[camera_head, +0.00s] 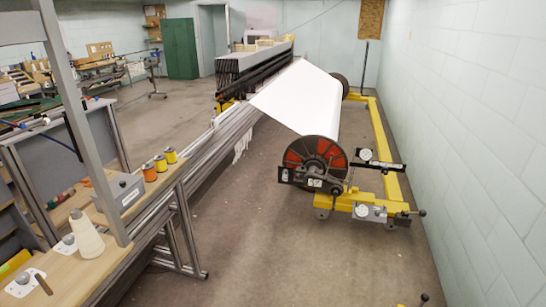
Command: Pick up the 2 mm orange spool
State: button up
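A row of three small spools stands upright on the wooden bench at the left centre. The nearest spool (149,173) looks orange, the middle spool (160,163) looks a lighter orange, and the farthest spool (171,155) looks yellow. Their thread sizes are too small to read, so I cannot tell which is the 2 mm one. My gripper is not in view.
A grey box (119,193) stands just left of the spools. A pale cone (85,235) stands nearer on the bench. A grey upright post (85,130) rises left of them. A warp beam with white sheet (300,97) stands right; grey floor (270,230) lies between.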

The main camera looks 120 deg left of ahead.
aim_at(148, 169)
jog(key=u, duration=4.55)
jog(key=i+u, duration=0.1)
jog(key=i+l, duration=0.2)
jog(key=i, duration=0.35)
jog(key=i+l, duration=0.15)
jog(key=i, duration=0.35)
jog(key=i+l, duration=0.2)
jog(key=i, duration=0.35)
jog(key=i+l, duration=0.15)
jog(key=i, duration=0.4)
jog(key=i+l+u, duration=0.1)
jog(key=i, duration=0.4)
jog(key=i+l, duration=0.3)
jog(key=i, duration=0.25)
